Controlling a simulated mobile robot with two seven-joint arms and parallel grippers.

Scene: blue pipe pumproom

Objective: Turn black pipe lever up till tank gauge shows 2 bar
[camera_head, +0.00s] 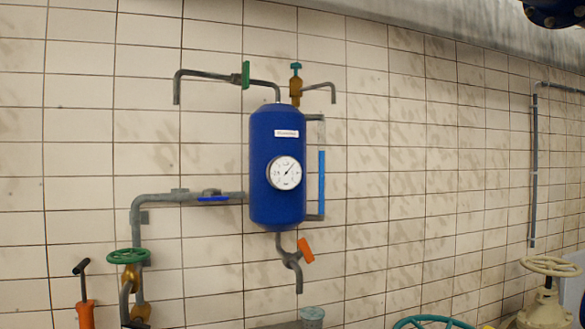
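The blue tank (276,208) hangs upright on the tiled wall. A round white gauge (284,173) sits on its front; its needle points to the upper right, but the numbers are too small to read. A grey pipe (165,198) enters the tank from the left and carries a blue lever (213,199) lying along it. No black lever on a pipe can be made out. An orange lever (305,250) sits on the outlet below the tank, tilted. Neither of my grippers is in view.
A green handwheel (128,256) and an orange pump with a black T-handle (81,268) stand at lower left. Smaller green valves (245,75) and (296,66) are above the tank. A cream handwheel (551,266) and a teal one (433,322) are at lower right.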

